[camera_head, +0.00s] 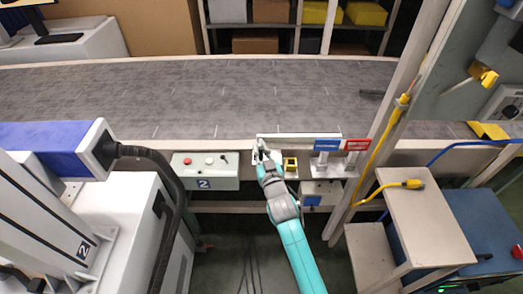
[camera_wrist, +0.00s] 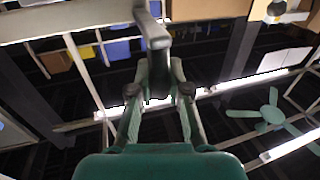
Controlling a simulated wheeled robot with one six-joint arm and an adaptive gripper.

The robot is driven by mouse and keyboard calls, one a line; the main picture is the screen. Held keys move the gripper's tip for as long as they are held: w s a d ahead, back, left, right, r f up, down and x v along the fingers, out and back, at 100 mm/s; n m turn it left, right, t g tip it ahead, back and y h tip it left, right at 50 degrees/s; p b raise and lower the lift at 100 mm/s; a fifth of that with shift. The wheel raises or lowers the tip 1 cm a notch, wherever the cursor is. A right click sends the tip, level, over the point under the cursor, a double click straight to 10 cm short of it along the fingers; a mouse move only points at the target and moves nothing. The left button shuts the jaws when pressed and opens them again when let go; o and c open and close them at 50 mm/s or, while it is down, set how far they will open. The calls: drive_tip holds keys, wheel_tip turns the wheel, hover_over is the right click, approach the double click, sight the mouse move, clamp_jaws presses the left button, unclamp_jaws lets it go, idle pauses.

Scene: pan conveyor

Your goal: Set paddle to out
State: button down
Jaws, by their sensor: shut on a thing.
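The paddle looks to be the long pale bar (camera_head: 305,135) lying along the conveyor's near edge, left of and behind a blue sign (camera_head: 327,145) and a red sign (camera_head: 357,145). The lettering on both signs is too small to read. My gripper (camera_head: 262,151) is at the bar's left end. The handle's join to the paddle is hidden.
The grey conveyor belt (camera_head: 200,95) runs across behind the paddle. A yellow-framed part (camera_head: 290,164) sits close right of my gripper. A pale post (camera_head: 385,135) and small table (camera_head: 425,215) stand right.

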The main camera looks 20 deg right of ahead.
drive_tip(key=shift+a, duration=0.15)
drive_tip(key=c, duration=1.1)
unclamp_jaws()
drive_tip(key=shift+a, duration=0.1)
drive_tip(key=shift+s, duration=0.5)
drive_tip(key=s, duration=1.1)
drive_tip(key=shift+a, duration=0.2)
